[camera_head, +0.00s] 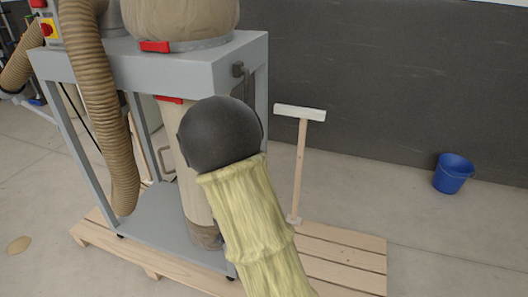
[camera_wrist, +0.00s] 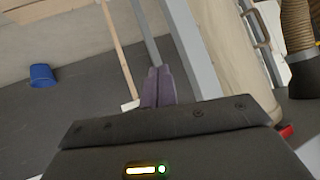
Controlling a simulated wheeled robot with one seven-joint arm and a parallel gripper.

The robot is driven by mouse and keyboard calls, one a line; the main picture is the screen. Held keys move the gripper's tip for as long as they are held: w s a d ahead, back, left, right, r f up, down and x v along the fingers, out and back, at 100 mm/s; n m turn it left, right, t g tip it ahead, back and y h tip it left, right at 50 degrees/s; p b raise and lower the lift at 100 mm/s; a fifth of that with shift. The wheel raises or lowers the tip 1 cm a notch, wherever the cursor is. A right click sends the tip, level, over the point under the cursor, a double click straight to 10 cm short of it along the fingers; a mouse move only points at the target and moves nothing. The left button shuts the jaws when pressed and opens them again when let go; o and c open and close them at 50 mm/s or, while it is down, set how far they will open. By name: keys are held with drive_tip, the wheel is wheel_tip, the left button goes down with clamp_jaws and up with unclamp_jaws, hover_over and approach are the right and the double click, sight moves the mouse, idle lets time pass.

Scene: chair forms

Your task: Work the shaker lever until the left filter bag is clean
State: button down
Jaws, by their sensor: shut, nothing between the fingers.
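A bulging beige filter bag (camera_head: 180,18) sits on top of the grey machine frame, cut off by the upper edge of the head view. Whether it is the left one, and how clean it is, I cannot tell. A dark fitting (camera_head: 238,70) is on the frame's right end; I cannot tell whether it is the shaker lever. My gripper is hidden behind my arm in the head view. In the wrist view, which is upside down, my gripper (camera_wrist: 158,86) has its fingers together and empty, with a frame post and pale lower bag (camera_wrist: 220,50) beyond.
The frame (camera_head: 190,62) stands on a wooden pallet (camera_head: 345,262). A ribbed hose (camera_head: 95,100) hangs at its left. A wooden pole with a white crosspiece (camera_head: 300,114) stands upright at the right. A blue bucket (camera_head: 453,174) is farther right. Floor between them is clear.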

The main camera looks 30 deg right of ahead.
drive_tip(key=s+a+r+n+g+y, duration=0.2)
drive_tip(key=s+a+n+g, duration=0.1)
drive_tip(key=s, duration=0.6)
drive_tip(key=s+a+r+n+g+y, duration=0.1)
drive_tip(key=s+a+n+g, duration=0.3)
drive_tip(key=s, duration=0.6)
drive_tip(key=shift+s+a+r+y, duration=0.25)
drive_tip(key=shift+a+r+y, duration=0.15)
drive_tip(key=shift+y, duration=0.2)
